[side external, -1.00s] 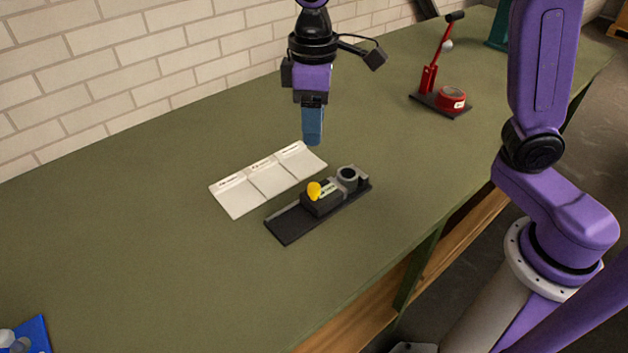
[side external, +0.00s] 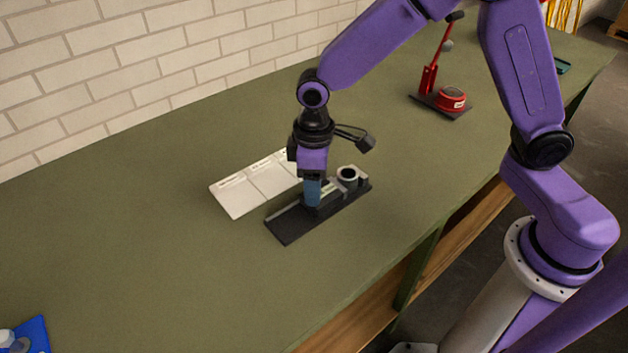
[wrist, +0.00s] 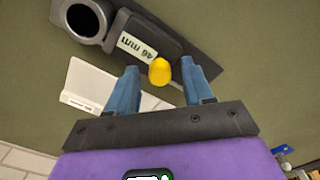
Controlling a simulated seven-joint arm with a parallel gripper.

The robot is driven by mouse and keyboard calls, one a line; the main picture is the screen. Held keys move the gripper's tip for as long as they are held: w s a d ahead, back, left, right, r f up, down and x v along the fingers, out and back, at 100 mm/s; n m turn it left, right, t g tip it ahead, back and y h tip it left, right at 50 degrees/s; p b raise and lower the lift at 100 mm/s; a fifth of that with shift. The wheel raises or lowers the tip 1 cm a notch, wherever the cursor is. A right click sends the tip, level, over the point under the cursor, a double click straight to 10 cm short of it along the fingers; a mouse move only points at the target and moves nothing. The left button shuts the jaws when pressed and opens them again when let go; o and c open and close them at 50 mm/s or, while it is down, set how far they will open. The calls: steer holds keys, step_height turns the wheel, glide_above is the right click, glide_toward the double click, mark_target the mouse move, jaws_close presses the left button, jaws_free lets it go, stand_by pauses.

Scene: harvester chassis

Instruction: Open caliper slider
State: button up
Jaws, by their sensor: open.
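The caliper (side external: 285,224) is a dark base lying on the green bench, with a grey ring (side external: 348,174) at its right end. Its slider (wrist: 150,45) carries a "46 mm" label and a yellow knob (wrist: 160,71). In the wrist view the ring (wrist: 87,20) is at upper left, close to the slider. My gripper (wrist: 157,75) is open, with one blue finger on each side of the yellow knob and visible gaps between. In the side view my gripper (side external: 312,200) is down at the slider and hides the knob.
A white tray with three sections (side external: 240,193) lies behind the caliper, close to it. A red lever stand (side external: 430,85) with a red round part (side external: 452,98) is at the back right. A blue item (side external: 30,335) is at the front left. The bench left of the caliper is clear.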

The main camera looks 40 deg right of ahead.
jaws_close()
steer(key=shift+a, duration=1.15)
jaws_free()
steer(key=shift+r, duration=0.1)
step_height(320, 180, up, 17)
steer(key=shift+r, duration=0.15)
